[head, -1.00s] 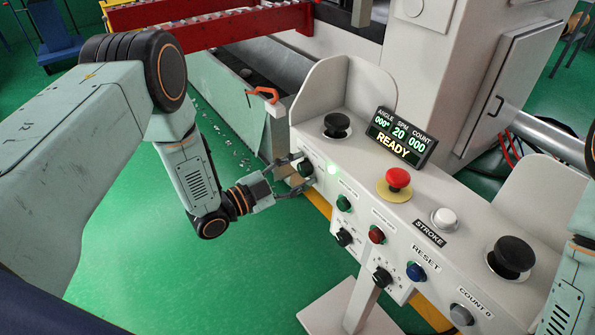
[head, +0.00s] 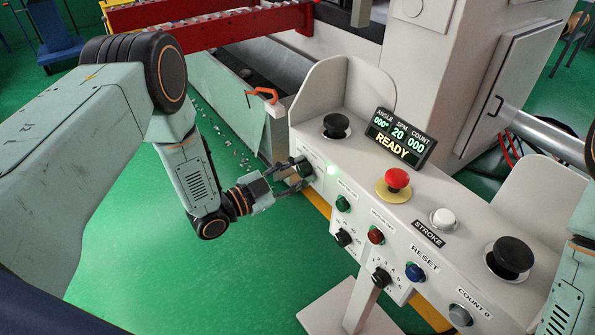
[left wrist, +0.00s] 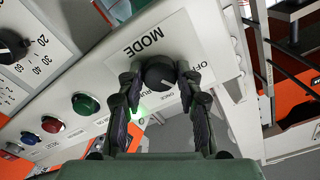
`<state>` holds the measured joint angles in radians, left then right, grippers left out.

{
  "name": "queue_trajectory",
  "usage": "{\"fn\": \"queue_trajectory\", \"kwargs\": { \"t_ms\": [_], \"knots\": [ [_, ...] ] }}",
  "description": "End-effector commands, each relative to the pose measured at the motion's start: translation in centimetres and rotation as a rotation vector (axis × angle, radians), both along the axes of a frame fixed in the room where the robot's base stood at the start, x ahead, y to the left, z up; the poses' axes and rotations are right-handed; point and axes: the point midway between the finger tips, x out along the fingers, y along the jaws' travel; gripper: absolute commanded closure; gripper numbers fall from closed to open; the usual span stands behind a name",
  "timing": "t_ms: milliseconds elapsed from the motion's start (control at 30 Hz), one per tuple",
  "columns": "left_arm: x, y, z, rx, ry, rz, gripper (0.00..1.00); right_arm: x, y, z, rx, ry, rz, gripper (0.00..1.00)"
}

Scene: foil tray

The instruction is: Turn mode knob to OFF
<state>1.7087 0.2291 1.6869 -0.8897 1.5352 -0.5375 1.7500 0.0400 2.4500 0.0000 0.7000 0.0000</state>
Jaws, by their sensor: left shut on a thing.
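The black mode knob (left wrist: 160,73) is on the front of the white press console, under the word MODE in the left wrist view. It also shows in the head view (head: 305,168), partly covered by my fingers. My left gripper (left wrist: 160,80) is shut on the knob, one finger on each side; in the head view it reaches the console's left end (head: 294,176). A light mark shows on the knob's lower right side in the wrist view. An OFF label (left wrist: 205,10) stands to its upper right. My right gripper is out of view.
The console top carries a red mushroom button (head: 397,179), a white button (head: 444,218), two black palm buttons and a display (head: 400,137) reading READY. Green, red and blue buttons and other black knobs sit nearby on its front.

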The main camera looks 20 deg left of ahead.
Motion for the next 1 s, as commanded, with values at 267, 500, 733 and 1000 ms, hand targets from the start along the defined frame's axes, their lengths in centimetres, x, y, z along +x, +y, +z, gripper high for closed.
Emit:
{"fn": "queue_trajectory", "kwargs": {
  "t_ms": [267, 500, 733, 1000],
  "knots": [
    [-0.02, 0.00, 0.00, -0.177, 0.138, 0.000, 0.96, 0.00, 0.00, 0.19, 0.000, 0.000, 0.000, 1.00],
    [-0.03, 0.02, -0.01, -0.311, 0.242, 0.000, 0.96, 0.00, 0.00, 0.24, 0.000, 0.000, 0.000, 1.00],
    [-0.02, 0.02, -0.02, -0.393, 0.306, 0.000, 0.96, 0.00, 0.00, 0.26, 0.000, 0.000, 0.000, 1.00],
    [-0.03, 0.01, -0.03, -0.432, 0.336, 0.001, 0.96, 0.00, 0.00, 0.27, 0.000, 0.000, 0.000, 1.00]
  ]
}}
